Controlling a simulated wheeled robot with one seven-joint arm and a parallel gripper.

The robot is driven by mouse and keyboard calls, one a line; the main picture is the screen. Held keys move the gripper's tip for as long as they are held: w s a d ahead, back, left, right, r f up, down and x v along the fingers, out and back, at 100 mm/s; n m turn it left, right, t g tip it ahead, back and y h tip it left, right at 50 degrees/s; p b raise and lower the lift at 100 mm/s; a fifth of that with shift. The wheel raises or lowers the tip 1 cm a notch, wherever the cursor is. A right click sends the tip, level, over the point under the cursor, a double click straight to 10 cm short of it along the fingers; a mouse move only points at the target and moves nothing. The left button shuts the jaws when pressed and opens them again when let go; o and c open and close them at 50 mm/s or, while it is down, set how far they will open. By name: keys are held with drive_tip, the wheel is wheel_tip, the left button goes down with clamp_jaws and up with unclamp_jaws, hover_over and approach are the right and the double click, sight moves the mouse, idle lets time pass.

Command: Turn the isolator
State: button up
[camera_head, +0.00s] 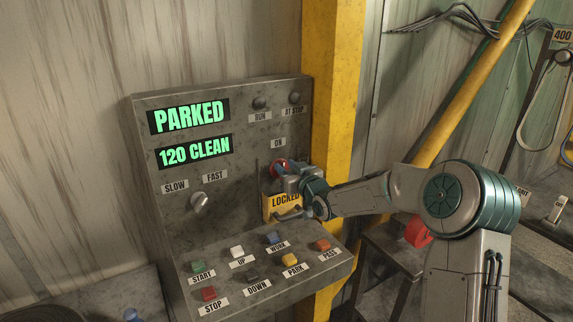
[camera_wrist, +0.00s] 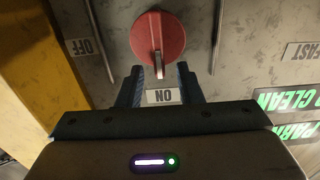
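The isolator (camera_wrist: 160,32) is a round red knob with a narrow raised handle. In the wrist view its handle points towards the ON label (camera_wrist: 163,96); an OFF label (camera_wrist: 85,47) lies to the left. In the head view the isolator (camera_head: 278,166) is partly hidden by my gripper (camera_head: 289,172). In the wrist view my gripper (camera_wrist: 160,72) is open, its two fingers apart on either side of the handle's end, with gaps showing. I cannot tell how deep the fingers reach. A yellow LOCKED sign (camera_head: 285,202) sits just below, partly covered by my gripper.
The grey panel's display (camera_head: 188,115) reads PARKED, and a second one (camera_head: 194,152) reads 120 CLEAN. A speed knob (camera_head: 199,202) and several push buttons (camera_head: 237,252) are nearby. A yellow post (camera_head: 338,80) stands right of the panel. A red object (camera_head: 418,234) rests on a stool.

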sight(288, 167)
drive_tip(key=shift+w+a, duration=0.2)
drive_tip(key=shift+w, duration=0.1)
clamp_jaws()
drive_tip(key=shift+w+d+f+m+b, duration=0.35)
drive_tip(key=shift+m+b, duration=0.9)
drive_tip(key=shift+m, duration=1.75)
drive_tip(key=shift+w+d+f+m+b, duration=0.15)
drive_tip(key=shift+d+f+m+b, duration=0.7)
drive_tip(key=shift+m, duration=2.15)
drive_tip(key=shift+w+a+f+m+b, duration=0.1)
drive_tip(key=shift+w+f+m+b, duration=0.15)
drive_tip(key=shift+m+b, duration=2.05)
drive_tip(key=shift+m+p, duration=0.7)
drive_tip(key=shift+m, duration=0.1)
